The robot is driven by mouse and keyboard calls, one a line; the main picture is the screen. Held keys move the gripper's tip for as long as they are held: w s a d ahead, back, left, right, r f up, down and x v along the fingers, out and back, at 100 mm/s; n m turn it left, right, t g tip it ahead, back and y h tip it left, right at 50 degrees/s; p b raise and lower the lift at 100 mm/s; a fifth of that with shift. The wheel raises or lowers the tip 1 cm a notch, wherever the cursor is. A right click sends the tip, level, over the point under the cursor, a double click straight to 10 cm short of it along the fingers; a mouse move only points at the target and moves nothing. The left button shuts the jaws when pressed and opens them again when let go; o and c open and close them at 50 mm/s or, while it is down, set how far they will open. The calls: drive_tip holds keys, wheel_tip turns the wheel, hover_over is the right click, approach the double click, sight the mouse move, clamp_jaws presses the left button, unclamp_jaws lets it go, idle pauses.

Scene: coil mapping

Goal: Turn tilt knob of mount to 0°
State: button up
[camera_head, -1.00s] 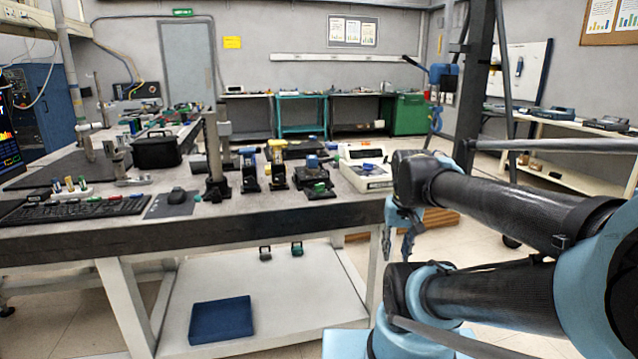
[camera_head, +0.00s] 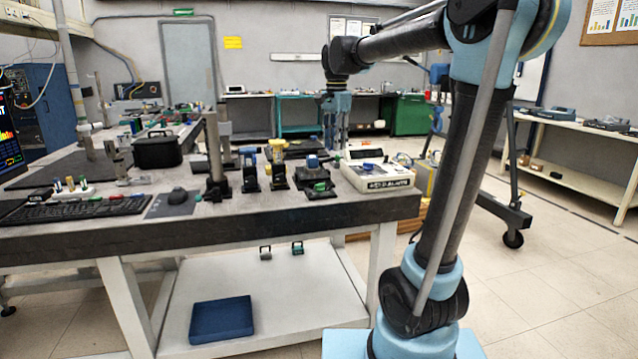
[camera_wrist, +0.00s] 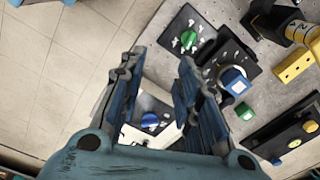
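My gripper (camera_head: 337,145) hangs pointing down above the right end of the workbench, beside the white box. In the wrist view my gripper (camera_wrist: 161,60) is open, its two blue fingers apart with nothing held between them. A black mount with a blue block (camera_head: 312,162) and a green part in front stands on the bench. The wrist view shows a blue-topped block (camera_wrist: 235,80), a green block (camera_wrist: 244,111) and a green round knob on a dark plate (camera_wrist: 189,40). I cannot tell which part is the tilt knob, and no angle marking is readable.
A white box with a blue knob (camera_head: 377,178) stands at the bench's right end; its blue knob (camera_wrist: 150,121) shows between my fingers. Yellow-and-black posts (camera_head: 277,165) stand left of the mount. A tall metal post (camera_head: 215,155) and a keyboard (camera_head: 75,210) are farther left.

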drive_tip(key=r+m, duration=0.1)
drive_tip(key=r, duration=0.1)
hover_over(319, 184)
drive_tip(key=shift+m, duration=0.4)
wheel_tip(319, 184, down, 17)
drive_tip(key=shift+w+f, duration=0.15)
drive_tip(key=shift+f, duration=0.05)
clamp_jaws()
